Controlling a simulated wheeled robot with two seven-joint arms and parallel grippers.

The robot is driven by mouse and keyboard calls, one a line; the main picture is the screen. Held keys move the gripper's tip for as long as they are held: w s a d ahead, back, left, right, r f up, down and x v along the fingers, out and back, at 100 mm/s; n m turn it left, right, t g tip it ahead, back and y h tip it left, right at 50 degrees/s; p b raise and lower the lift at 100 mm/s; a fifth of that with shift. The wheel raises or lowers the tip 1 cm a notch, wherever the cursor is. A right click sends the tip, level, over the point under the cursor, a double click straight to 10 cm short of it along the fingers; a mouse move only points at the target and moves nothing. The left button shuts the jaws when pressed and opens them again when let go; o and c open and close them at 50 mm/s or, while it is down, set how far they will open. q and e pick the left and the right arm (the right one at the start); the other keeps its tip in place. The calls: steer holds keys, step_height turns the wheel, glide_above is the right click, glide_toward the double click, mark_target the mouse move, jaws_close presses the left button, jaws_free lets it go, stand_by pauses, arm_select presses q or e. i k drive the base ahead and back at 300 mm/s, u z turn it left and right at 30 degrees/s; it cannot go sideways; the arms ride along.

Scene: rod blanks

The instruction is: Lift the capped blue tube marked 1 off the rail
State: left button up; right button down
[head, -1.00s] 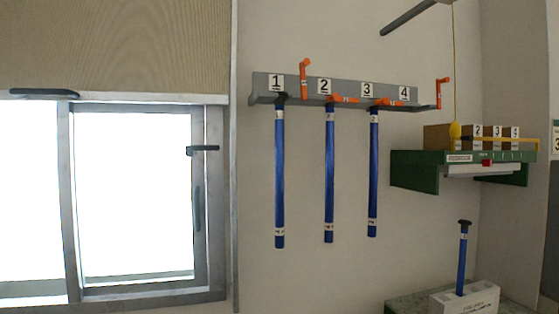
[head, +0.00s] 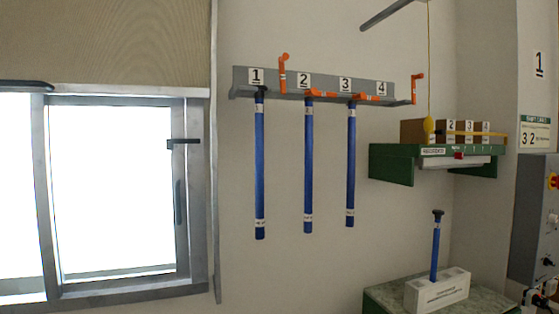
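The capped blue tube marked 1 (head: 259,170) hangs upright from the grey wall rail (head: 330,88), under the number 1 label at the rail's left end. Its cap is dark and sits at the rail. An orange latch (head: 283,72) beside slot 1 points up. Two more blue tubes hang under labels 2 (head: 308,165) and 3 (head: 351,165), with orange latches lying across at their tops. Under label 4 no tube hangs, and the orange latch (head: 417,86) at the right end points up. Neither of my grippers is in view.
A green shelf (head: 391,165) with several numbered boxes is on the wall to the right. Below it, a blue tube with a dark cap (head: 436,245) stands in a white block (head: 438,292) on a table. A window (head: 115,185) is at left. A grey control panel (head: 535,220) is far right.

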mark_target(260, 95)
steer(key=z, duration=2.3)
steer(key=i, duration=2.15)
steer(key=u, duration=2.9)
